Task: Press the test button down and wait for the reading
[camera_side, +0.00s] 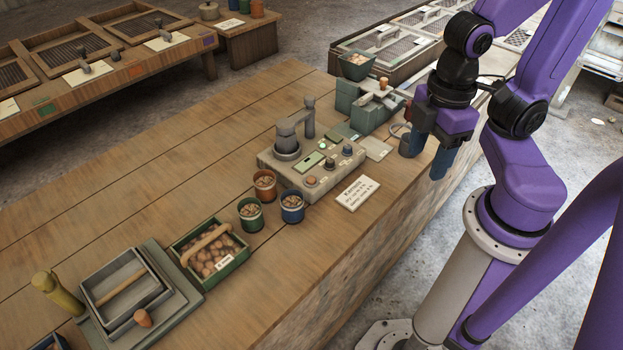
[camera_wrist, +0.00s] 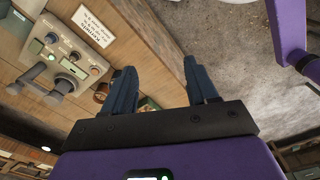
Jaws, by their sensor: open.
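A grey test device (camera_side: 312,158) sits on the wooden bench in the side view, with an orange button (camera_side: 311,181), dark knobs (camera_side: 347,150), a green panel (camera_side: 308,160) and a grey post with a lever. I cannot read which control is the test button. The device (camera_wrist: 60,65) also shows at the left of the wrist view. My gripper (camera_side: 423,160) is open and empty, to the right of the device at the bench's front edge, apart from the controls. In the wrist view my gripper's (camera_wrist: 158,75) blue fingers are spread with nothing between them.
A printed card (camera_side: 358,193) lies before the device. Several small pots (camera_side: 291,207) stand at its left front, and a green crate (camera_side: 210,250) lies further left. The bench's back left is clear.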

